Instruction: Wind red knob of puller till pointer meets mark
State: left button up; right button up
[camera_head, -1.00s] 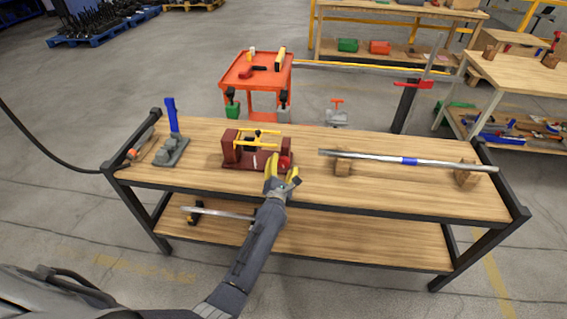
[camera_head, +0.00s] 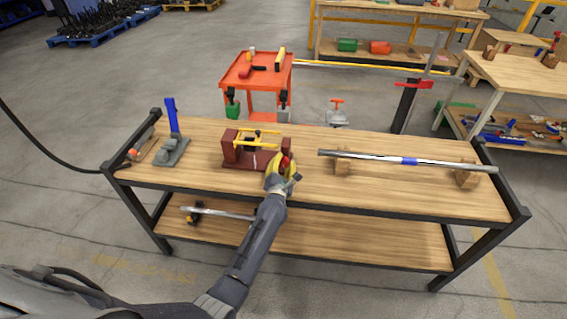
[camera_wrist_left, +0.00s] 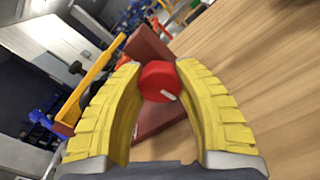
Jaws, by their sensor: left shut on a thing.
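The puller (camera_head: 246,150) stands on the workbench left of its middle. It has a dark red base and end blocks with yellow bars across the top. Its red knob (camera_head: 286,161) is at the right end, and it also shows in the left wrist view (camera_wrist_left: 157,80) with a short white line on its face. My left gripper (camera_head: 281,165) is at this knob. In the left wrist view its yellow ribbed fingers (camera_wrist_left: 158,82) are closed on the knob from both sides. The pointer and mark are too small to make out. My right gripper is not in view.
A grey device with a blue lever (camera_head: 173,130) stands at the bench's left end. A long metal bar (camera_head: 409,161) lies on wooden blocks to the right. An orange cart (camera_head: 240,78) stands behind the bench. The front middle of the bench top is clear.

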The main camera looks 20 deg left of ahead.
pick_arm(q)
jog(key=c, duration=0.4)
jog(key=shift+m, duration=1.4)
jog(key=o, duration=1.4)
jog(key=shift+c, duration=0.2)
jog(key=shift+n, duration=1.3)
jog(key=s+d, duration=0.3)
jog(key=s, duration=1.4)
jog(key=s+d+f+m+g+h, duration=0.1)
jog(key=s+d+f+m+h, duration=0.1)
jog(key=f+m, duration=0.6)
jog(key=s+d+f+m+g+h, duration=0.2)
jog(key=s+f+m+h, duration=0.1)
jog(key=f+m, duration=0.6)
jog(key=shift+s+d+f, duration=0.15)
jog(key=shift+d+f, duration=0.05)
jog(key=shift+f, duration=1.4)
